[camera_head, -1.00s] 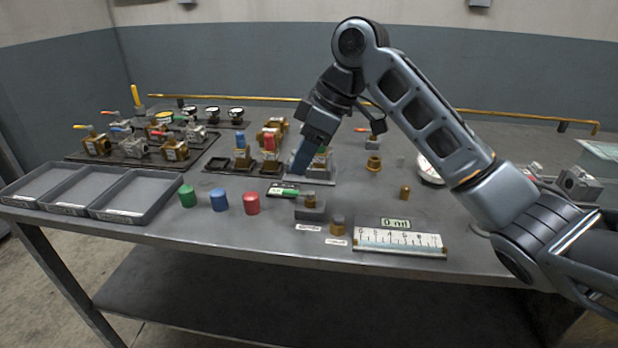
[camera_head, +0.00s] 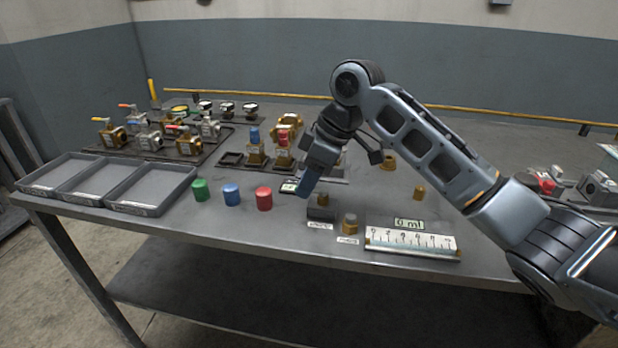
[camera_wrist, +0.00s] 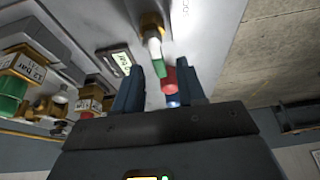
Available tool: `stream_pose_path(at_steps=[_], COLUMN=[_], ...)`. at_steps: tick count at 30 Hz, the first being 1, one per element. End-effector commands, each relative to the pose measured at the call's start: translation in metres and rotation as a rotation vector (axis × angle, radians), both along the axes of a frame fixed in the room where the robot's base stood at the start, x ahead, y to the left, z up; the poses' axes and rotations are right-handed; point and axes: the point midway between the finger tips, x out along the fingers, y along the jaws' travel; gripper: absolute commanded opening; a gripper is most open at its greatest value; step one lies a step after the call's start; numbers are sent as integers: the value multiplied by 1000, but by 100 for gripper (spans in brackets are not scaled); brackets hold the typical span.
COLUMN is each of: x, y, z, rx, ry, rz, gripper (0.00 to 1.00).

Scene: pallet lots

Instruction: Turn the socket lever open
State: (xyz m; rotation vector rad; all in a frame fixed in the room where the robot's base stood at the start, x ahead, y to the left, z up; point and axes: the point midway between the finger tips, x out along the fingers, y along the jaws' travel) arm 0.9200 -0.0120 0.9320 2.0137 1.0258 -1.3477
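My gripper (camera_head: 304,190) points down over the front middle of the table, beside a small dark block (camera_head: 320,213). In the wrist view its two blue fingers (camera_wrist: 160,90) stand apart, with no object clearly held. Just beyond the fingertips is a brass fitting (camera_wrist: 150,27) with a white and green piece (camera_wrist: 155,50) at its end; I cannot tell whether this is the socket lever. A red cylinder (camera_wrist: 170,80) shows in the gap, farther off. In the head view my gripper hides part of the bench fixture behind it, and no lever position can be read.
Green (camera_head: 200,190), blue (camera_head: 232,194) and red (camera_head: 264,198) cylinders stand left of my gripper. Grey trays (camera_head: 140,208) lie farther left. Valves stand on a dark board (camera_head: 150,152) behind. A ruled white scale (camera_head: 410,246) lies at the front.

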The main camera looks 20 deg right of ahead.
Motion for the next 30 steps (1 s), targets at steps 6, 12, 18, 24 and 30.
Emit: stream_pose_path(at_steps=[6,12,18,24,30], x=[0,0,0,0,-2], y=[0,0,0,0,1], z=[0,0,0,0,1], rx=[0,0,1,1,4], ry=[0,0,1,1,1], rz=[0,0,0,8,63], gripper=[26,6,0,0,0])
